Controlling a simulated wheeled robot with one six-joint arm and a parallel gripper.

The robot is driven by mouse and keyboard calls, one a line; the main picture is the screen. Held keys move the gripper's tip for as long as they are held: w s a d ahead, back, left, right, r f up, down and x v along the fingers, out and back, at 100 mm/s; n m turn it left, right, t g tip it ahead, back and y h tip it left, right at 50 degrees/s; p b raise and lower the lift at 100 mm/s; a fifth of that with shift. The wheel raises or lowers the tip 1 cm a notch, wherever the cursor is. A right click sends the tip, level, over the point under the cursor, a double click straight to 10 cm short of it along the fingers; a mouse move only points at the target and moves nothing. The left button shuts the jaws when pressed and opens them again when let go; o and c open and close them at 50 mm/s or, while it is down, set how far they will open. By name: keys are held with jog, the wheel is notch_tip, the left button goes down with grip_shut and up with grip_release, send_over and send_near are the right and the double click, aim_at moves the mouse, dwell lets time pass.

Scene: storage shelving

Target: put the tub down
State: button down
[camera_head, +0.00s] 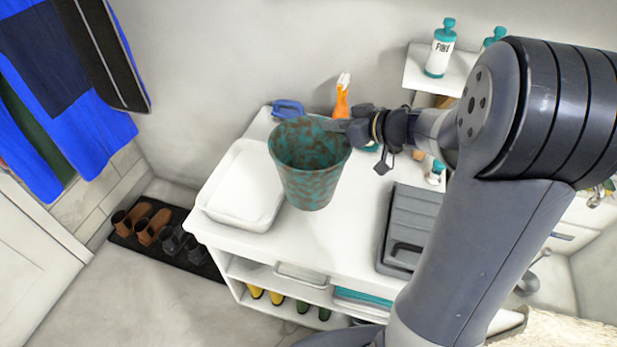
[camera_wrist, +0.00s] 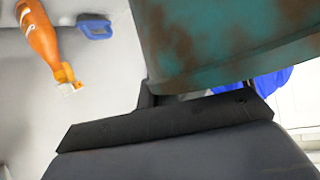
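The tub (camera_head: 309,172) is a teal, rust-mottled bucket. In the head view it is upright over the white shelf top, beside the white tray. I cannot tell whether its base touches the surface. My gripper (camera_head: 345,126) is at the tub's right upper rim. In the wrist view the tub (camera_wrist: 225,40) fills the upper right, and its wall meets my gripper (camera_wrist: 165,98). The gripper appears shut on the tub's rim, with the far finger hidden by the tub.
A white tray (camera_head: 240,190) lies left of the tub. A grey lidded case (camera_head: 403,235) lies to the right. An orange spray bottle (camera_head: 342,98) and a blue brush-like item (camera_head: 288,108) stand behind. Free white surface (camera_head: 335,235) shows in front of the tub.

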aim_at(333, 155)
notch_tip(333, 155, down, 9)
jog(key=shift+f+p, duration=0.1)
jog(key=shift+p, duration=0.25)
jog(key=shift+f+b, duration=0.25)
jog(key=shift+b, duration=0.2)
jog(key=c, duration=1.7)
grip_release()
jog(key=shift+s+r, duration=0.1)
jog(key=shift+r+p, duration=0.1)
jog(key=shift+p, duration=0.2)
jog(key=shift+r, duration=0.15)
jog(key=b+v, duration=0.1)
jog(key=v, duration=1.1)
jog(key=shift+a, duration=0.1)
